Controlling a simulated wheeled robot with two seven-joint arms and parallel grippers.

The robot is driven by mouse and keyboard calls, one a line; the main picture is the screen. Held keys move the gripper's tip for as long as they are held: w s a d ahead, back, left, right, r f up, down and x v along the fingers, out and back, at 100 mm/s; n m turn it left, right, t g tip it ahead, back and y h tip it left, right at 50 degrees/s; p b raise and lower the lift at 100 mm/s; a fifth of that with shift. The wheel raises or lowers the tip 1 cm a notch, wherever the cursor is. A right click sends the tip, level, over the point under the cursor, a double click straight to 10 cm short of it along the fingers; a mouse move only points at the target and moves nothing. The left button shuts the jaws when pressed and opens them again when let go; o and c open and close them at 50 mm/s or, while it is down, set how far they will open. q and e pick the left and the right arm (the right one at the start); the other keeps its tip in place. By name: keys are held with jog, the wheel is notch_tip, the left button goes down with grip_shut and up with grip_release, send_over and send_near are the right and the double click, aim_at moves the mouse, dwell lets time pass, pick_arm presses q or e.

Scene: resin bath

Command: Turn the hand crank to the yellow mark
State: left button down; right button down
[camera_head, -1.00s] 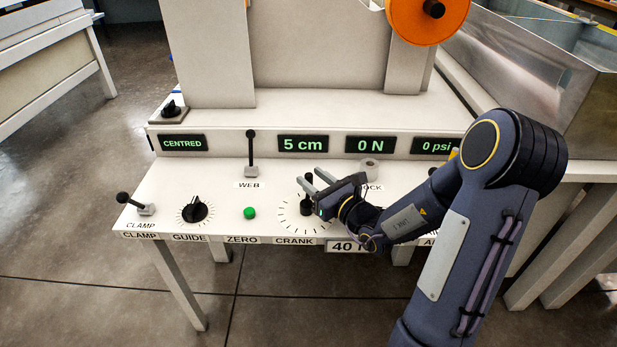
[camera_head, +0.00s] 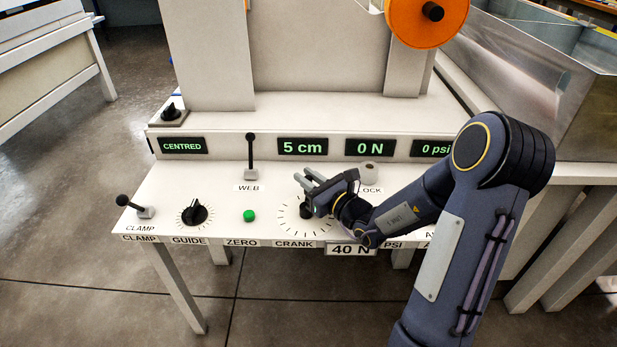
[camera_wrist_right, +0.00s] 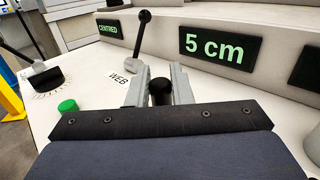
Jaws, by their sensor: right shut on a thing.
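The hand crank's black knob (camera_wrist_right: 161,92) shows between the two grey fingers of my right gripper (camera_wrist_right: 161,85) in the right wrist view. In the head view, the crank (camera_head: 305,211) stands on a ring of black tick marks above the CRANK label, and my right gripper (camera_head: 312,186) is over it, shut on the knob. The gripper and forearm hide part of the dial. I cannot make out a yellow mark on its visible part. My left gripper is not in view.
The WEB lever (camera_head: 251,155), green ZERO button (camera_head: 249,215), GUIDE knob (camera_head: 195,213) and CLAMP lever (camera_head: 136,207) stand left of the crank. Displays read CENTRED (camera_head: 183,145), 5 cm (camera_head: 302,147), 0 N (camera_head: 370,147) and 0 psi (camera_head: 434,149). A grey LOCK knob (camera_head: 370,172) stands behind my wrist.

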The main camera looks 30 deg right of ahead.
jog(key=shift+w+a+n+y, duration=0.1)
jog(key=shift+a+n+y, duration=0.15)
jog(key=shift+y, duration=0.25)
jog(key=c, duration=1.3)
grip_release()
jog(key=shift+d, duration=0.1)
jog(key=shift+c, duration=0.2)
jog(key=p+v, duration=0.1)
jog(key=v, duration=0.7)
jog(key=shift+w, duration=0.1)
